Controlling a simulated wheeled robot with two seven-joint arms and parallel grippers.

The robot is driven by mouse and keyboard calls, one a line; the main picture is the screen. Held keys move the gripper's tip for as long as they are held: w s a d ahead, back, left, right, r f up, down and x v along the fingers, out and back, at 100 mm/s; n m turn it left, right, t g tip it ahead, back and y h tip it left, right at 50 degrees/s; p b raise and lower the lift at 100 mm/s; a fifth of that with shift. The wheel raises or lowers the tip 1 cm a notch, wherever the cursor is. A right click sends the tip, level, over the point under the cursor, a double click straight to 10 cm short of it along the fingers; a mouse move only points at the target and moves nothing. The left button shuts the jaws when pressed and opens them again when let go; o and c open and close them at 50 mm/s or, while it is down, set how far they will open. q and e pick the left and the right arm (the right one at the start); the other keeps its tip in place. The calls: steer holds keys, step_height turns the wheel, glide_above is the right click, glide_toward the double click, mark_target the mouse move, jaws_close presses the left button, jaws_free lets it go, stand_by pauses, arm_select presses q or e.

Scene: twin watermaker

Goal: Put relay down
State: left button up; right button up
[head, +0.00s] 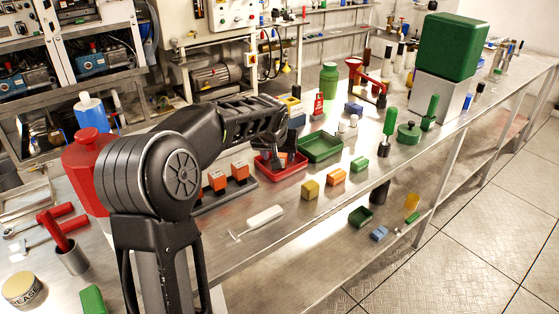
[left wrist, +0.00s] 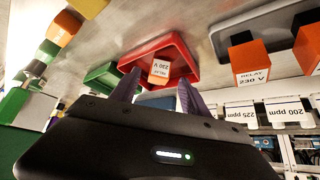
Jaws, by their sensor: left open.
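A relay (left wrist: 160,71) with an upside-down "RELAY 230 V" label is in the red tray (left wrist: 187,57) in the left wrist view. The red tray also shows in the head view (head: 292,167), where my arm hides the relay. My left gripper (left wrist: 159,82) is open, its two fingers either side of the relay in that view; whether they touch it I cannot tell. In the head view my left gripper (head: 274,150) is over the red tray. My right gripper is not in view.
Two orange relays (head: 217,181) (head: 240,171) stand on the dark base left of the tray. A green tray (head: 321,147) adjoins on the right. Yellow (head: 310,190), orange (head: 336,177) and green (head: 360,164) blocks and a white-handled tool (head: 264,218) lie in front.

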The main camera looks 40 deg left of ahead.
arm_select(q)
steer(key=v, duration=0.7)
steer(key=shift+f, duration=0.1)
stand_by(0.4)
